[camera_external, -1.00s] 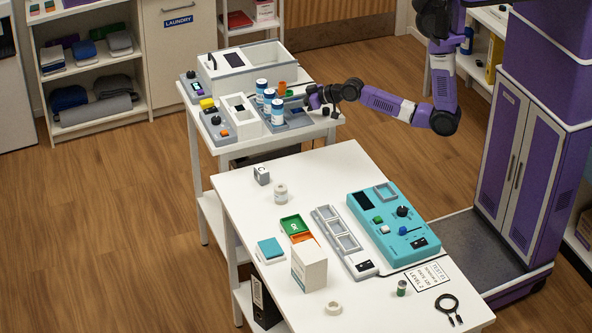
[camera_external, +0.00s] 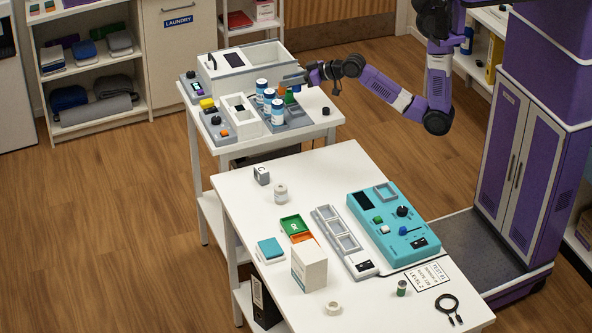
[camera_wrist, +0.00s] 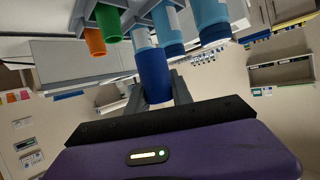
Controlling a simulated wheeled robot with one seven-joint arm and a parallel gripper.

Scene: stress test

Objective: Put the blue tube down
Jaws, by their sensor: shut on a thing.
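My gripper (camera_external: 303,76) is at the back right of the far table, beside the grey tube rack (camera_external: 297,120). In the wrist view my gripper (camera_wrist: 157,88) is shut on a dark blue tube (camera_wrist: 153,72). The tube's far end is close to the rack (camera_wrist: 143,9); I cannot tell whether it touches. A green tube (camera_wrist: 108,24), an orange tube (camera_wrist: 95,43) and two light blue tubes (camera_wrist: 168,32) (camera_wrist: 213,22) are in the rack. In the external view the held tube cannot be made out clearly.
A small black knob (camera_external: 326,111) sits near the table's right edge. The near table (camera_external: 340,165) holds a teal panel (camera_external: 395,225) and other items.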

